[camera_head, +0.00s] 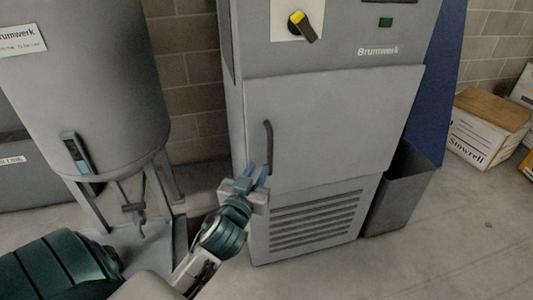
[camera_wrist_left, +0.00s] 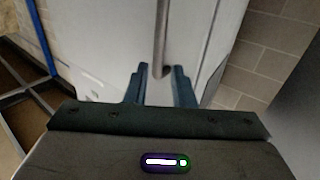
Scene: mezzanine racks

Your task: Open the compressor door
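The grey compressor cabinet (camera_head: 285,45) stands in the middle of the head view. Its door (camera_head: 340,120) looks shut, flush with the front. A dark upright bar handle (camera_head: 268,146) is near the door's left edge. My left gripper (camera_head: 257,176) is at the handle's lower end, with its blue fingers pointing up toward it. In the left wrist view the fingers (camera_wrist_left: 160,86) are apart. The handle (camera_wrist_left: 161,35) comes down in line with the gap between them. I cannot tell whether the fingers touch it. My right gripper is not in view.
A grey tank (camera_head: 95,95) on legs stands at left. A yellow-black switch (camera_head: 301,26) is above the door and a vent grille (camera_head: 315,218) below. A grey bin (camera_head: 400,190) and a cardboard box (camera_head: 488,127) are at right. The floor in front is clear.

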